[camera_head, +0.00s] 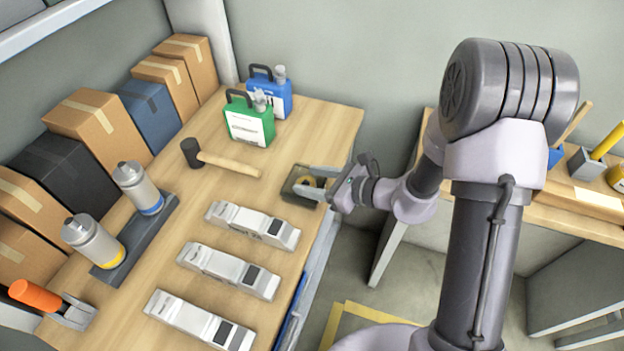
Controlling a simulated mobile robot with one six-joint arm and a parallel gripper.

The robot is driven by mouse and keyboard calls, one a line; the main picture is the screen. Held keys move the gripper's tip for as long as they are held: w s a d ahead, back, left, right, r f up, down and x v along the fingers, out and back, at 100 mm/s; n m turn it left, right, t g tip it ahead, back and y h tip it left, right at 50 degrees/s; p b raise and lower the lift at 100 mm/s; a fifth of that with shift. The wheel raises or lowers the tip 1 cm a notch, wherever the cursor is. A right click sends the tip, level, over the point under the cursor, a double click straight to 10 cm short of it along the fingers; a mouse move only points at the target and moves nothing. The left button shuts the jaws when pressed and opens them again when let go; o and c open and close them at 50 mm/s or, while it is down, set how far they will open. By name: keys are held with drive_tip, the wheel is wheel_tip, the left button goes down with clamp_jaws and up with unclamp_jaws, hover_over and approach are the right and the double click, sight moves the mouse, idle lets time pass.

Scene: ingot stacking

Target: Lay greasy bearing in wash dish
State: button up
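A small dark, square, shallow dish (289,187) lies on the wooden bench near its right edge. A tan-orange ring, which looks like the bearing (307,181), shows at the dish, partly hidden by my gripper. My gripper (314,182) reaches in from the right, low over the dish, with its fingers at the ring. One finger shows on the far side and one on the near side. Whether they press on the ring, and whether the ring rests on the dish floor, I cannot tell.
Several grey-white devices (228,271) lie in front of the dish. Two bottles (138,187) stand on a dark rack. Boxes line the left wall. A second bench (568,212) is at right.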

drive_tip(key=shift+s+f, duration=0.15)
drive_tip(key=shift+s, duration=0.1)
drive_tip(key=shift+p+v, duration=0.3)
drive_tip(key=shift+v, duration=1.15)
drive_tip(key=shift+o, duration=0.2)
drive_tip(key=shift+o, duration=1.3)
